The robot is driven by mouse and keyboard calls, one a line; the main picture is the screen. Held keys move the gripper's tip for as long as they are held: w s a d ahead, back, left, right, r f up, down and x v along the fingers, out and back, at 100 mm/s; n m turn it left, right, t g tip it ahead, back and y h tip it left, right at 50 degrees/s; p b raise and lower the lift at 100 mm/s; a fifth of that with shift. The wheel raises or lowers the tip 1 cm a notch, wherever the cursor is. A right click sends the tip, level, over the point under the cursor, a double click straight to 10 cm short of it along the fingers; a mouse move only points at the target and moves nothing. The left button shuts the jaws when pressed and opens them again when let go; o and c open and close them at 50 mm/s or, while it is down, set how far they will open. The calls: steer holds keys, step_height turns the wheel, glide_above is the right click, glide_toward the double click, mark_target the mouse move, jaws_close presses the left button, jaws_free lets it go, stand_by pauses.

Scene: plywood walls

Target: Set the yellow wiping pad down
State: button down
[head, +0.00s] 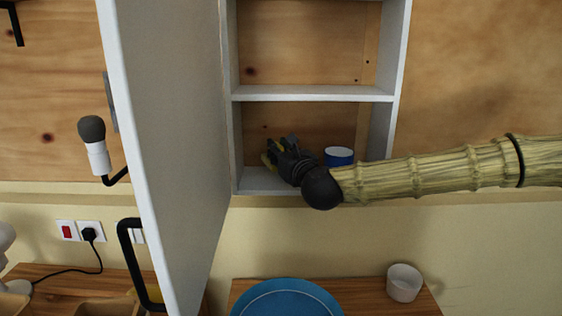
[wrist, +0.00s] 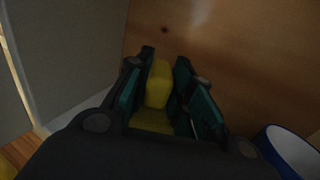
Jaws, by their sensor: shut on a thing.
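The yellow wiping pad (wrist: 158,84) is between the two fingers of my gripper (wrist: 162,88) in the wrist view, and the fingers are shut on it. In the head view my gripper (head: 279,149) is inside the lower compartment of the open wall cabinet (head: 312,95), near its left side. Only a small yellow part of the pad (head: 267,161) shows there, low beside the fingers. I cannot tell whether the pad touches the cabinet's bottom shelf.
A blue and white cup (head: 339,156) stands in the same compartment, right of my gripper; it also shows in the wrist view (wrist: 290,150). The open cabinet door (head: 165,130) stands to the left. Below are a blue plate (head: 287,299) and a white cup (head: 404,283).

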steer(key=shift+s+f, duration=0.1)
steer(key=shift+f, duration=0.3)
step_height(320, 180, down, 3)
steer(key=shift+r+p, duration=0.1)
steer(key=shift+p, duration=0.35)
steer(key=c, duration=1.3)
jaws_free()
steer(key=shift+o, duration=0.2)
